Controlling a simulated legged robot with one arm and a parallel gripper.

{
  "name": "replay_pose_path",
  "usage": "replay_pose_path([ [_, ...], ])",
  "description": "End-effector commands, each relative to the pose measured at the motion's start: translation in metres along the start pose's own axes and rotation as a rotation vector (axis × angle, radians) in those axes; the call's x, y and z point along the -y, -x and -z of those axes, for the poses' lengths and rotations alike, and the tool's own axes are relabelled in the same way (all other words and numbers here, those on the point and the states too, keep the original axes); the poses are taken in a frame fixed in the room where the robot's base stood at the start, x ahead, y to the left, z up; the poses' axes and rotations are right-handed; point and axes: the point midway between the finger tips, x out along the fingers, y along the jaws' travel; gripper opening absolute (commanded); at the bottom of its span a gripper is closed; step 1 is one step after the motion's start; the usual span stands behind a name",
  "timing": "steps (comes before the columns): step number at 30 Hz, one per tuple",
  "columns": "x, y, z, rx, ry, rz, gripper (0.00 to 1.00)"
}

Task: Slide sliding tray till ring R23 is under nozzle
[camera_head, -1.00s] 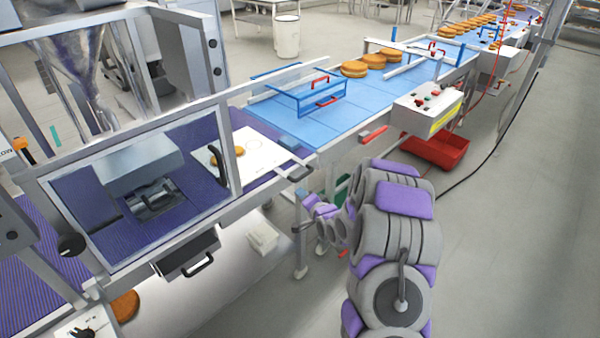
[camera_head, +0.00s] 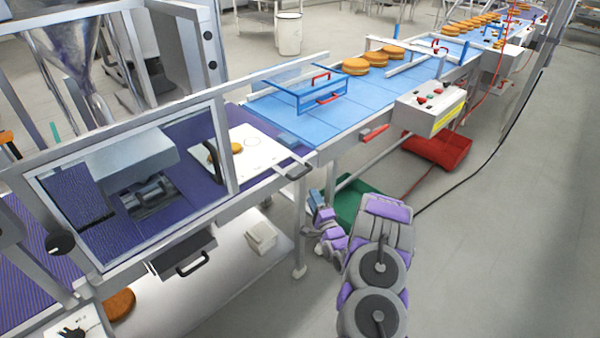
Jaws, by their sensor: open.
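The white sliding tray (camera_head: 262,158) lies on the purple bed, its left part passing behind the window frame. A grey handle (camera_head: 296,171) sticks out at its right end. Two brown rounds (camera_head: 237,148) show at its left side, and faint ring marks show on its bare surface. I cannot read which is R23. The steel hopper (camera_head: 72,62) stands behind the machine; I cannot make out the nozzle tip. My gripper (camera_head: 319,204) is small in view at the end of my purple and grey arm, below and right of the handle, apart from it. It is open and empty.
A blue conveyor (camera_head: 350,114) with a blue guard frame (camera_head: 309,93) runs away to the right. A control box (camera_head: 430,108) and a red bin (camera_head: 437,150) are beside it. A green bin (camera_head: 356,200) is on the floor behind my arm.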

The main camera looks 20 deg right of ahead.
Motion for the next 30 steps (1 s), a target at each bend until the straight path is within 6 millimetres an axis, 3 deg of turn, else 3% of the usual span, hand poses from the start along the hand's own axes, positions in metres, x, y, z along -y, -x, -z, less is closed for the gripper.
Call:
replay_pose_path([
  [6, -0.002, -0.043, 0.002, 0.001, 0.002, 0.003, 0.44],
  [18, -0.001, -0.108, 0.001, 0.001, 0.003, 0.003, 0.44],
  [30, 0.0, -0.14, 0.003, -0.001, -0.002, 0.001, 0.44],
])
